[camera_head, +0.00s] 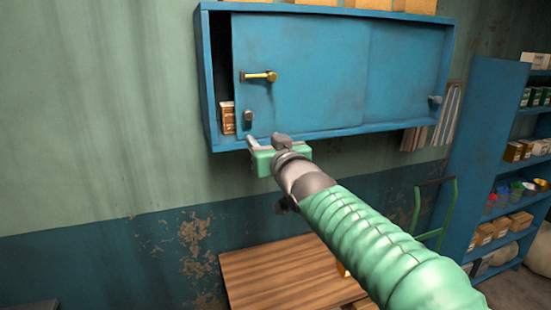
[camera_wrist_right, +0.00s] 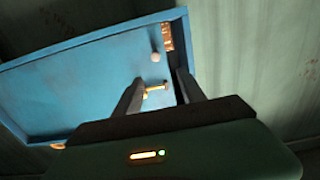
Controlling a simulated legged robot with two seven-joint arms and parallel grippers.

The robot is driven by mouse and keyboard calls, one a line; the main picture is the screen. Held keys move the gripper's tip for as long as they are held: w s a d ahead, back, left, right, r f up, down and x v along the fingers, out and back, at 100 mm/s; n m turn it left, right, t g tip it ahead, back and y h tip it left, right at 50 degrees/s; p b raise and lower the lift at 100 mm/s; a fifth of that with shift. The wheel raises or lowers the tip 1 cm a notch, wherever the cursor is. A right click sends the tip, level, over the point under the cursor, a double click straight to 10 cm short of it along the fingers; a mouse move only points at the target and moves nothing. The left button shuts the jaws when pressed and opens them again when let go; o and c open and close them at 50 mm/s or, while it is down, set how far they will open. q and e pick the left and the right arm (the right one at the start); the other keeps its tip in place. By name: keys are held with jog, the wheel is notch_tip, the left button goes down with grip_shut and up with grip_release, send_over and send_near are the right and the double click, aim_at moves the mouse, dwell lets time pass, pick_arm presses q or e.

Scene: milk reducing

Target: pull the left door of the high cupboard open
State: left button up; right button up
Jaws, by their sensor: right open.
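The blue high cupboard (camera_head: 330,131) hangs on the wall. Its left door (camera_head: 300,65) carries a brass handle (camera_head: 258,76) and a small grey knob (camera_head: 248,115). A gap shows between this door and the cupboard's left side. My right gripper (camera_head: 266,142) is open at the cupboard's lower left edge, below the handle in the head view. In the right wrist view, the brass handle (camera_wrist_right: 155,88) appears between the two fingers (camera_wrist_right: 158,92), and no contact shows. My left gripper is not in view.
A small brown box (camera_head: 228,118) stands in the gap inside the cupboard. The right door (camera_head: 405,75) has a knob at its lower right. Boxes lie on top. A wooden table (camera_head: 265,275) is below, and a blue shelf (camera_head: 480,140) with goods stands at right.

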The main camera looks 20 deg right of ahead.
jog(key=s+b, duration=1.1)
jog(key=s, duration=0.3)
jog(key=shift+s+d+f, duration=0.2)
jog(key=shift+s+d, duration=0.1)
jog(key=shift+s, duration=0.05)
